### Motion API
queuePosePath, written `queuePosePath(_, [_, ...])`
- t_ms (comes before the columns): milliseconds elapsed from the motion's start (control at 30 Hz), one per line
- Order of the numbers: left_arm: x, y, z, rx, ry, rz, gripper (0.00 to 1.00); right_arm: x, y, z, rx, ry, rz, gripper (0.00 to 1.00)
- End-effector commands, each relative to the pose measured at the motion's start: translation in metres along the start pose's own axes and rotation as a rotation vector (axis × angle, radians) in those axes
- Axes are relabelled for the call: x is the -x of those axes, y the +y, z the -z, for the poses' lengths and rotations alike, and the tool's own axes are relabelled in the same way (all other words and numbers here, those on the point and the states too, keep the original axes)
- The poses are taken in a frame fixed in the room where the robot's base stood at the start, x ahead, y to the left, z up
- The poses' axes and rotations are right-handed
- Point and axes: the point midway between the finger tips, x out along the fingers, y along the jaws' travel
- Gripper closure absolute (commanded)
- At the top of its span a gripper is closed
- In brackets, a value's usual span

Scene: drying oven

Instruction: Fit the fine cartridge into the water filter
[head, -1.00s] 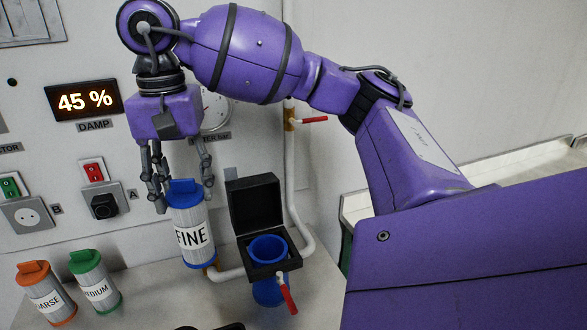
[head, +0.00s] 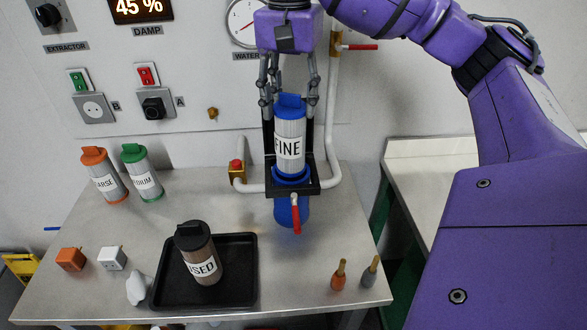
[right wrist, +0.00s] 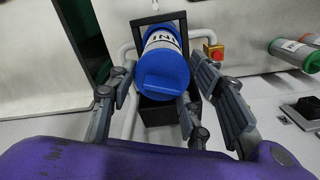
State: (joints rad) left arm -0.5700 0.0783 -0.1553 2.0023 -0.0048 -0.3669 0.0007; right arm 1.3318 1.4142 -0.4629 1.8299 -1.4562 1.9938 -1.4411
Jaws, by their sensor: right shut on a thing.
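The fine cartridge (head: 289,150), white with a blue cap and a FINE label, stands upright over the water filter (head: 292,212). Its lower blue end is at the mouth of the blue filter housing; I cannot tell how far it reaches inside. In the right wrist view the blue cap (right wrist: 162,76) lies between the fingers. My left gripper is not in view.
A red-handled valve (head: 296,210) is at the filter's front. A used cartridge (head: 200,258) stands in a black tray (head: 240,290). Coarse (head: 104,178) and medium (head: 143,176) cartridges stand at left. White pipes flank the filter.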

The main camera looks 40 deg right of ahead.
Motion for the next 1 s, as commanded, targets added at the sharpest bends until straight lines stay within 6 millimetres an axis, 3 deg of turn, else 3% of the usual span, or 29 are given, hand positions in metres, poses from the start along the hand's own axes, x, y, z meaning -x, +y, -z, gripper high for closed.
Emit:
queuePosePath(33, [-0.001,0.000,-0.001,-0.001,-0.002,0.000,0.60,-0.017,0.002,-0.001,0.001,-0.004,-0.008,1.00])
queuePosePath(300, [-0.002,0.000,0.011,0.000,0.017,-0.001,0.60,-0.074,0.000,0.000,0.001,0.001,0.000,1.00])
queuePosePath(567, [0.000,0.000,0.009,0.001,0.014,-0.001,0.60,-0.095,-0.001,0.000,0.001,0.001,0.001,1.00])
queuePosePath(800, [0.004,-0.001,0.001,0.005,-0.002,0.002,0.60,-0.130,-0.001,0.000,0.001,0.001,0.001,1.00])
queuePosePath(1000, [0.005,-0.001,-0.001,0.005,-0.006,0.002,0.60,-0.134,-0.002,0.000,0.001,0.002,0.003,1.00])
